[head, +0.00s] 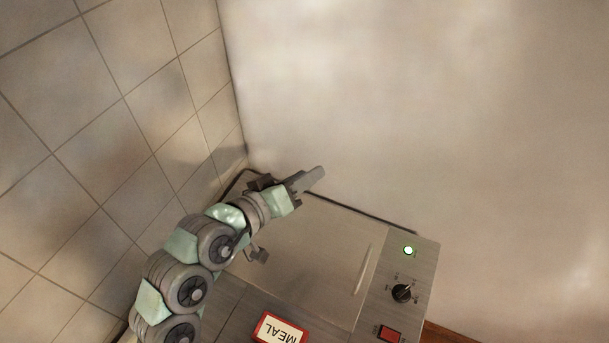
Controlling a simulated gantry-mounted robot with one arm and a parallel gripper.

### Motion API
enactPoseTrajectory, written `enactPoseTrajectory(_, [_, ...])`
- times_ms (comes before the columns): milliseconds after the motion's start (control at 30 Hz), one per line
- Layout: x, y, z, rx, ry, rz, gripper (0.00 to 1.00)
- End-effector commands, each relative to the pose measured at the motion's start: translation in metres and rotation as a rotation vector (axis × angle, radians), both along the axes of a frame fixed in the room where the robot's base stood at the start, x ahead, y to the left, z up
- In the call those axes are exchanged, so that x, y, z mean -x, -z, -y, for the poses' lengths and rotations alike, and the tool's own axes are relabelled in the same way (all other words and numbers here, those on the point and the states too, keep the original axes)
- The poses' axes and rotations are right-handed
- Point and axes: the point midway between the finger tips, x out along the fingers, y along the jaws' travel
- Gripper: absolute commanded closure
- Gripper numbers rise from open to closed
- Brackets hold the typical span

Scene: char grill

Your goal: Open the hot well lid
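The hot well is a brushed-metal unit in the lower middle of the head view. Its flat metal lid (315,250) appears to lie closed on top. My gripper (312,181) is over the far left part of the unit, near the back wall, pointing right. The fingers overlap from this angle, so I cannot tell whether they are open or shut, and I see nothing held. My arm comes up from the lower left and hides the lid's left side.
A control panel (393,305) on the right has a green light (408,250), a black knob (402,293) and a red switch (389,334). A red-framed MEAL sign (280,331) is at the bottom edge. A tiled wall (110,130) bounds the left, a plain wall (420,110) the back.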

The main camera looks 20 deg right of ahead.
Motion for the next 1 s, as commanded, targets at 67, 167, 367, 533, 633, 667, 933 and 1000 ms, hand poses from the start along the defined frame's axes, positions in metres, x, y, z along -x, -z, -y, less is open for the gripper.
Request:
enactPoseTrajectory(67, [0.0,0.0,-0.0001,0.0,0.0,0.0,0.67])
enactPoseTrajectory(167, [0.0,-0.0001,-0.0002,0.0,0.0,0.0,0.75])
enactPoseTrajectory(367, [0.0001,-0.0002,-0.0002,0.0,0.0,0.0,0.91])
enactPoseTrajectory(533, [0.0002,-0.0002,-0.0002,0.0,0.0,0.0,1.0])
enactPoseTrajectory(633, [0.0002,-0.0002,-0.0002,0.0,0.0,0.0,1.0])
enactPoseTrajectory(667, [0.0001,-0.0001,-0.0003,0.0,0.0,0.0,1.0])
enactPoseTrajectory(933, [0.0002,-0.0002,-0.0002,0.0,0.0,0.0,1.0])
enactPoseTrajectory(1000, [0.0002,-0.0002,-0.0002,0.0,0.0,0.0,1.0])
